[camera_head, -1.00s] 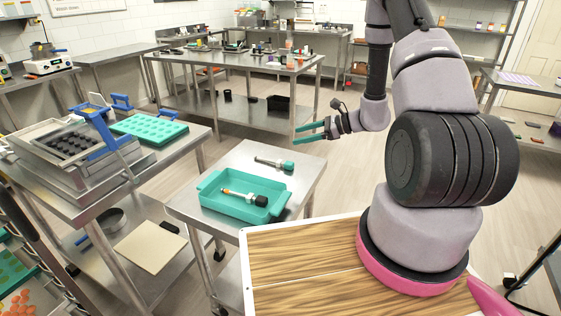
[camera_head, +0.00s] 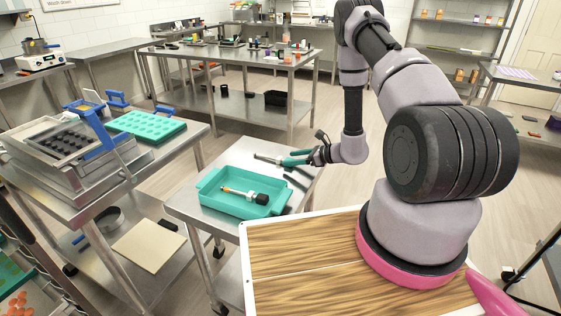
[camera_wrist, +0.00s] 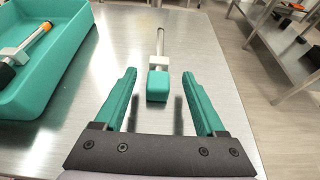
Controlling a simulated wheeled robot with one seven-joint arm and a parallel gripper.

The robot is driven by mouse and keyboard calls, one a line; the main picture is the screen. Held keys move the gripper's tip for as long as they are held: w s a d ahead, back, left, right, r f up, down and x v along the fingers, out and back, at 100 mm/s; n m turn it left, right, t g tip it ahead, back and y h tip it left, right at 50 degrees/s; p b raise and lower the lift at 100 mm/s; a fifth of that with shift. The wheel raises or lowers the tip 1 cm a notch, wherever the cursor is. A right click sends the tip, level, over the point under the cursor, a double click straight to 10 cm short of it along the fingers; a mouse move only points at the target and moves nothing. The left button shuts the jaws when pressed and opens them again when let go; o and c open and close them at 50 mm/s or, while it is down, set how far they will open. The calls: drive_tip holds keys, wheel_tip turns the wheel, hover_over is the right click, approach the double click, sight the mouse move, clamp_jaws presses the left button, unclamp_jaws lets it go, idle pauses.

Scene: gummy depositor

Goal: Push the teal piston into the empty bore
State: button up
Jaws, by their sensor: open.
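The teal piston, a teal block on a thin metal rod, lies on the small steel table (camera_head: 180,205) to the right of the teal tray. Its rod shows in the head view (camera_head: 267,158), and its teal block (camera_wrist: 158,86) is clear in the wrist view, rod pointing away. My gripper (camera_head: 291,158) is open over the table. In the wrist view its teal fingers (camera_wrist: 159,76) stand on either side of the block, with gaps on both sides. I cannot make out an empty bore in either view.
The teal tray (camera_head: 217,205) holds a piston with a black end and orange tip (camera_head: 245,196). On the left bench stand a steel depositor with blue clamps (camera_head: 97,139) and a teal mould (camera_head: 147,126). A long steel table (camera_head: 232,60) stands behind.

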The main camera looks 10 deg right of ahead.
sight(286, 158)
drive_tip(key=x, duration=0.3)
drive_tip(key=shift+w+a+f, duration=0.1)
drive_tip(key=shift+a+f, duration=0.05)
drive_tip(key=shift+a, duration=0.05)
clamp_jaws()
wheel_tip(286, 158, up, 10)
idle(0.6)
